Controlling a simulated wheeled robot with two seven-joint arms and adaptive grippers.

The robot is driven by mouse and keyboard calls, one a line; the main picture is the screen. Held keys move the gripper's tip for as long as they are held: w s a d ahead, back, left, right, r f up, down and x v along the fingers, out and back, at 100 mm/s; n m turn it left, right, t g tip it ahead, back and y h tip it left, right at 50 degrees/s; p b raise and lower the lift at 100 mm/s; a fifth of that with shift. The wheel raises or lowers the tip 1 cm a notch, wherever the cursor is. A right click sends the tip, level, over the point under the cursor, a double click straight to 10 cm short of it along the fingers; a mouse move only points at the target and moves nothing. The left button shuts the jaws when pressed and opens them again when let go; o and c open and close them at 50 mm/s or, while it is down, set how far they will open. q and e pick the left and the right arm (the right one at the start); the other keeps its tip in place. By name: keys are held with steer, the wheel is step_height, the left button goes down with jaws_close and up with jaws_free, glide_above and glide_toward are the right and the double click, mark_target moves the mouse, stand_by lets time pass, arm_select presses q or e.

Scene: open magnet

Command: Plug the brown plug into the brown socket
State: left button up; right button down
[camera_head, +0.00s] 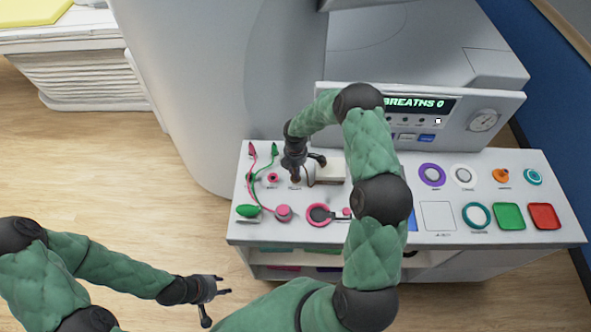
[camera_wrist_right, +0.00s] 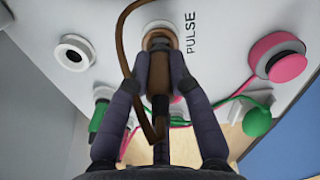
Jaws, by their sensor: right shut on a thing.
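My right gripper (camera_wrist_right: 162,62) is shut on the brown plug (camera_wrist_right: 158,40), beside the word PULSE on the white panel. A brown cable (camera_wrist_right: 128,40) loops from it across the wrist view. The plug's front end meets or nearly meets a pale round fitting (camera_wrist_right: 156,25) on the panel; I cannot tell whether it is inserted. The brown socket's opening is not visible. My left gripper (camera_head: 220,292) is open and empty over the floor.
A white socket with a dark centre (camera_wrist_right: 75,52) lies near the plug. Red and green leads with plugs (camera_head: 262,150), a pink knob (camera_head: 283,213) and a green knob (camera_head: 247,211) are close by. A display console (camera_head: 470,120) stands at the panel's back.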

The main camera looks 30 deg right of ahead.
steer(key=shift+f+b, duration=0.85)
steer(key=shift+f, duration=0.2)
steer(key=c, duration=1)
jaws_free()
steer(key=shift+c, duration=0.2)
step_height(320, 180, up, 12)
steer(key=shift+r, duration=0.1)
